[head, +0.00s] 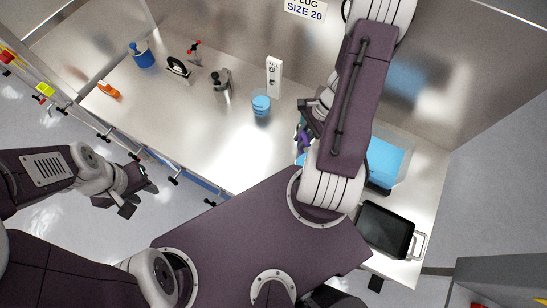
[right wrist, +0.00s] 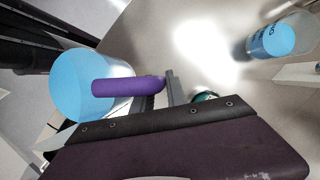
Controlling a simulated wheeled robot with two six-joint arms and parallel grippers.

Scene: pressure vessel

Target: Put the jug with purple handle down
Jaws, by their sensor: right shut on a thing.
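The jug with the purple handle (right wrist: 125,87) is in the right wrist view, its clear body holding blue liquid (right wrist: 75,85). In the head view only a bit of the purple handle (head: 302,134) shows; my right arm hides most of the jug. My right gripper (head: 308,112) is shut on the handle, and its fingers (right wrist: 166,92) show at the handle's end in the wrist view. I cannot tell whether the jug's base touches the table. My left gripper (head: 138,199) is empty and open, over the floor in front of the table.
The steel table (head: 210,130) is clear at its middle. A blue beaker (head: 261,105), a white box (head: 274,77) and a metal vessel (head: 222,84) stand left of my right gripper. A blue-filled container (head: 388,160) and a black tray (head: 386,229) are at the right.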

